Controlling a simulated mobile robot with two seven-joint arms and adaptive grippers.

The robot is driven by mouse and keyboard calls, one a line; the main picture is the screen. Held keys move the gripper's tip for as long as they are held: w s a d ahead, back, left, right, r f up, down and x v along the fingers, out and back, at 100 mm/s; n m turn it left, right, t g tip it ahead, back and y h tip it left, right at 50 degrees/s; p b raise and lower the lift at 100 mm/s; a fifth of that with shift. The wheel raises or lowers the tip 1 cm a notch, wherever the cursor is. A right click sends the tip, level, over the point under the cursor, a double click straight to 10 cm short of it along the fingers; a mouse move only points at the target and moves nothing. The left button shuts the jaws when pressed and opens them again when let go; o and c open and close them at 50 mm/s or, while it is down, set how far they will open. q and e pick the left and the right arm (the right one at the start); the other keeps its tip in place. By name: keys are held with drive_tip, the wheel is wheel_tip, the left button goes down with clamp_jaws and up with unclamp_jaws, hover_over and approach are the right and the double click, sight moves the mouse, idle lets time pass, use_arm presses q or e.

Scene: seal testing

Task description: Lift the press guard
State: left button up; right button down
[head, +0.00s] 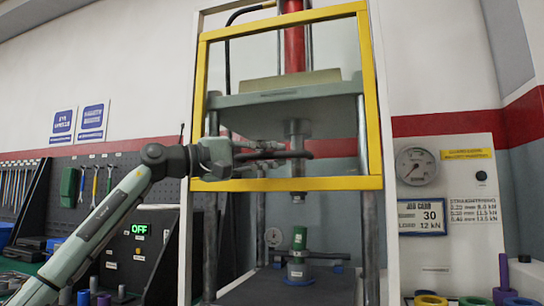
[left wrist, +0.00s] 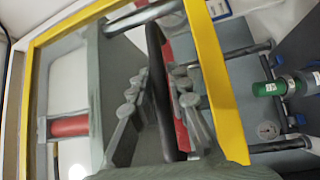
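The press guard (head: 287,185) is a yellow rectangular frame on the front of the press, upright, with a dark bar handle (head: 303,155) near its lower part. The handle (left wrist: 160,85) also shows in the left wrist view, running between my fingers. My left gripper (head: 272,154) comes in from the left in front of the guard, its fingers above and below the handle. In the left wrist view, my left gripper (left wrist: 163,85) has a finger close against each side of the handle and looks shut on it. My right gripper is not in view.
Below the guard's lower bar, a green-topped fixture (head: 298,245) stands on the press bed (head: 290,288). A control box (head: 135,250) reading OFF stands at the left, behind my arm.

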use_arm(q)
drive_tip(key=shift+o, duration=1.3)
drive_tip(key=v, duration=1.2)
drive_tip(key=shift+f, duration=0.1)
